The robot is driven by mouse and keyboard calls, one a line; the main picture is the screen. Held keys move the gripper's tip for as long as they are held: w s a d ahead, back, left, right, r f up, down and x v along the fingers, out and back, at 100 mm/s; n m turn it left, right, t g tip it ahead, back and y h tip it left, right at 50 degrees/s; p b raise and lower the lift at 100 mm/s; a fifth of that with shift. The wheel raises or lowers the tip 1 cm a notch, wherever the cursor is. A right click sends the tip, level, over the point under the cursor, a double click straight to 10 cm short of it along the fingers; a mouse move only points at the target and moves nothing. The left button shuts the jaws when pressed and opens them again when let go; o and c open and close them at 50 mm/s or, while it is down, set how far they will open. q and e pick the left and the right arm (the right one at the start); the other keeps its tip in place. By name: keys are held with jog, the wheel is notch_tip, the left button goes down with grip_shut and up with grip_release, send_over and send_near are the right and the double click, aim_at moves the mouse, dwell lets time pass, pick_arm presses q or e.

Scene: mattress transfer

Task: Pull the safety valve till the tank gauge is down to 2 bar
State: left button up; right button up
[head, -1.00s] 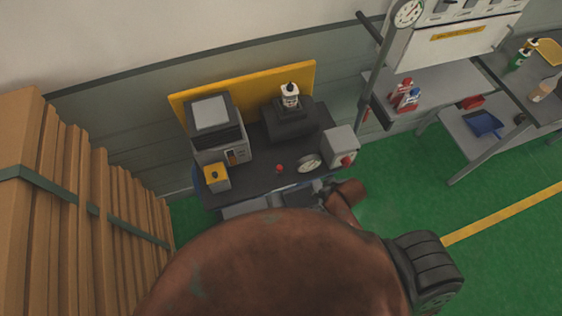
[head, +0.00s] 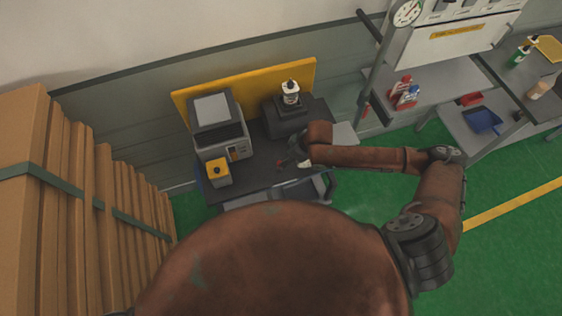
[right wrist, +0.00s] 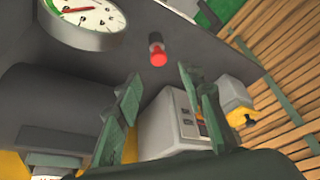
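The safety valve shows as a small red knob (right wrist: 157,52) on a grey stem in the right wrist view, on the dark surface of the unit. The round white gauge (right wrist: 88,14) is at the top left of that view, cut by the edge. It has a red needle, but its reading is too small to tell. My right gripper (right wrist: 159,76) is open, one green finger on each side below the knob, which appears just beyond the fingertips. I cannot tell whether they touch. In the head view my right wrist mostly covers the gauge. My left gripper is not in view.
Stacked boards (head: 105,190) stand at the left. Green floor is free at the right.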

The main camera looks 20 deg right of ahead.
jog(key=x, duration=0.7)
jog(key=shift+w+f+p, duration=0.1)
jog(key=shift+f+p, duration=0.25)
grip_shut()
dwell(0.4)
